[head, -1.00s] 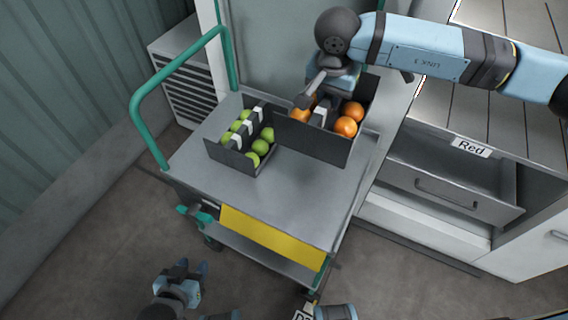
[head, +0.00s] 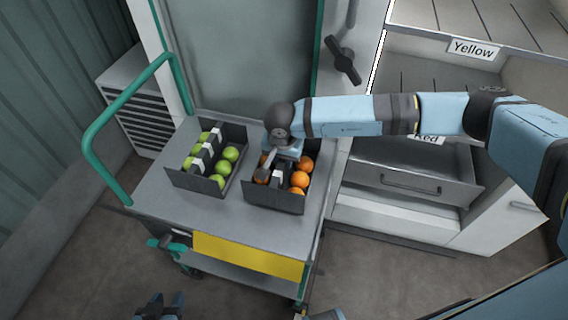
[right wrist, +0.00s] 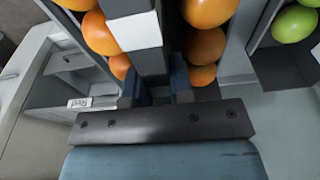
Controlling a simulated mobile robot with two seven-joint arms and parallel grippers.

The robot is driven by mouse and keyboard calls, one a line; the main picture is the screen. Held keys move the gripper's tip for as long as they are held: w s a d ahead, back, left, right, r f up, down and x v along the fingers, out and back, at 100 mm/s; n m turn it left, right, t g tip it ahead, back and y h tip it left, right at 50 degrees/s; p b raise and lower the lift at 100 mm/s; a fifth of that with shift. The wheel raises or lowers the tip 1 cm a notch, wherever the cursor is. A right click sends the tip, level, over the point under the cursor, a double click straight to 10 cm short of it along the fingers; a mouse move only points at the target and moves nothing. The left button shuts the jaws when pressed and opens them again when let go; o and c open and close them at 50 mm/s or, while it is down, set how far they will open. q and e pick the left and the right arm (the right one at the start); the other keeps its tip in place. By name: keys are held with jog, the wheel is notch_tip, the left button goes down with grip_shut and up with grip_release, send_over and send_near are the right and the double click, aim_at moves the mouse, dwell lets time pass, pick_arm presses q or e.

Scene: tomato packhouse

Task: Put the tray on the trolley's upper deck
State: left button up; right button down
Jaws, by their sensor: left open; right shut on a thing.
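A dark grey tray (head: 272,197) of orange tomatoes is over the right part of the trolley's grey upper deck (head: 225,218). It looks level and appears to rest on the deck, though its underside is hidden. My right gripper (head: 277,170) is above the tray, shut on its dark central handle bar (right wrist: 151,62), which has a white label. The arm hides the back of the tray. My left gripper (head: 161,303) is open and empty, low in front of the trolley, partly cut off by the frame's bottom edge.
A second dark tray (head: 195,181) of green tomatoes stands on the deck to the left, a narrow gap away. The trolley's green handle (head: 90,155) is at left. A drawer unit with a part-open drawer (head: 400,190) stands close at right.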

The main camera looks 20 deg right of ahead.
notch_tip(320, 180, down, 3)
dwell(0.3)
jog(key=c, duration=1)
grip_release()
jog(key=shift+f, duration=0.1)
jog(key=r, duration=0.3)
jog(key=s+r, duration=0.1)
jog(key=r, duration=0.3)
jog(key=a+r, duration=0.1)
jog(key=r, duration=0.3)
jog(key=shift+s+r, duration=0.15)
jog(key=shift+r, duration=0.45)
